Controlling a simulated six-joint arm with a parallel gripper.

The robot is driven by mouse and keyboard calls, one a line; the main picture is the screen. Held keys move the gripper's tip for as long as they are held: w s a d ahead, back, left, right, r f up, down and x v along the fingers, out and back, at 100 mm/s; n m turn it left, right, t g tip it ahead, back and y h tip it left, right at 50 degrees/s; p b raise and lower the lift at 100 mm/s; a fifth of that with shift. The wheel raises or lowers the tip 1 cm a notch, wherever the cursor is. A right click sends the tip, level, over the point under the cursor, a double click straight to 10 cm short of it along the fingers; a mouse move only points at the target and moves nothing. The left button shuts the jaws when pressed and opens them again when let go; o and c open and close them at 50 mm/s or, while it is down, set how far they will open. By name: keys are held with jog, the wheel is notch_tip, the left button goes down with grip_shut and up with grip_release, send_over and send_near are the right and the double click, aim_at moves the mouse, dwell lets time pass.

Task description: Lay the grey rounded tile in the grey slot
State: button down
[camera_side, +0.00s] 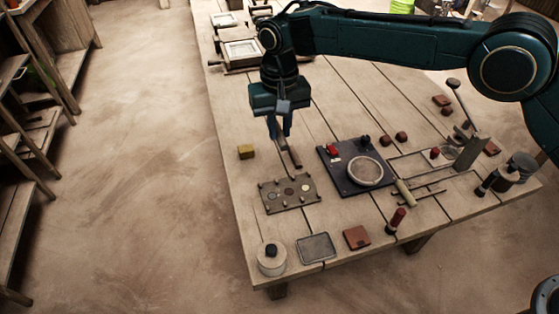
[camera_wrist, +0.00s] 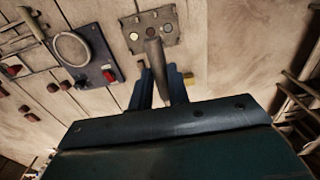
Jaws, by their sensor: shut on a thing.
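My gripper (camera_side: 281,130) is shut on a long grey-brown bar (camera_side: 291,157), which slants down above the table's slotted plate. In the wrist view the bar (camera_wrist: 157,66) reaches from between the fingers (camera_wrist: 163,88) towards the plate (camera_wrist: 140,21). The plate (camera_side: 270,205) lies on the table, with a row of round spots, one pale, one brown and one grey, and small pegs at its edges. I cannot tell which spot is the grey slot. I cannot make out a separate grey rounded tile, or whether one is on the bar's lower end.
A dark board (camera_side: 341,182) with a round disc and a red knob lies right of the plate. A yellow block (camera_side: 246,152) is to its left. A dark tray (camera_side: 316,247), a red-brown block (camera_side: 356,237) and a round pot (camera_side: 271,262) line the front edge.

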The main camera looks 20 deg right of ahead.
jog(key=shift+a, duration=1.15)
send_over(272, 196)
notch_tip(272, 196, down, 16)
jog(key=shift+r, duration=0.1)
jog(key=shift+f, duration=2.15)
jog(key=shift+f, duration=0.15)
jog(key=c, duration=1.3)
grip_release()
jog(key=shift+c, duration=0.2)
notch_tip(272, 196, up, 12)
jog(key=shift+r, duration=0.2)
